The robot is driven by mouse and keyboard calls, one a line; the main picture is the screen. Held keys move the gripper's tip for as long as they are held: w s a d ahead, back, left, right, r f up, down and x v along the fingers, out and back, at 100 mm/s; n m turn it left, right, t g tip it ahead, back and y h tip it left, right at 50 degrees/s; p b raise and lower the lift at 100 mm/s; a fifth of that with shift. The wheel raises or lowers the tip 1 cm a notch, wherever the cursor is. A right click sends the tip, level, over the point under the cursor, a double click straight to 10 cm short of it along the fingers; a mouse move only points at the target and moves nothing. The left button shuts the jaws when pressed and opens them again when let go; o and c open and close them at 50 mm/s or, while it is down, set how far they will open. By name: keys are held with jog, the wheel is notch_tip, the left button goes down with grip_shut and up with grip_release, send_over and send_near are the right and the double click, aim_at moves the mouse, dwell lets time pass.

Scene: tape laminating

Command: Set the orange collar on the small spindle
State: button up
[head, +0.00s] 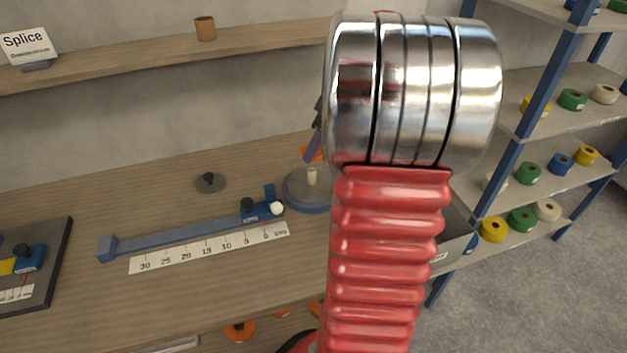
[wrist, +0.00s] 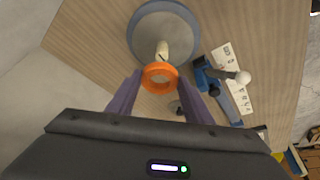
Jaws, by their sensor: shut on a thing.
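The orange collar (wrist: 159,77) is a ring held between the two purple fingers of my gripper (wrist: 160,90) in the wrist view. In the head view a sliver of the collar (head: 310,153) shows beside my arm, above the spindle's top. The small spindle (head: 312,176) is a short cream peg standing on a round grey plate with a blue rim (head: 300,202). In the wrist view the spindle (wrist: 162,50) lies just beyond the collar's far edge. The collar appears apart from it, though the gap is hard to judge. My arm hides most of the gripper in the head view.
A blue slide (head: 185,236) with a black knob and white ball stands left of the plate, beside a numbered scale (head: 210,248). A grey disc with a black knob (head: 209,183) lies behind. Tape shelves (head: 560,110) stand right.

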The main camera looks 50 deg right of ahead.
send_over(317, 184)
jog(key=shift+w+f, duration=0.1)
jog(key=shift+f, duration=2.9)
jog(key=shift+f, duration=1.9)
jog(key=o, duration=1)
jog(key=v, duration=1.2)
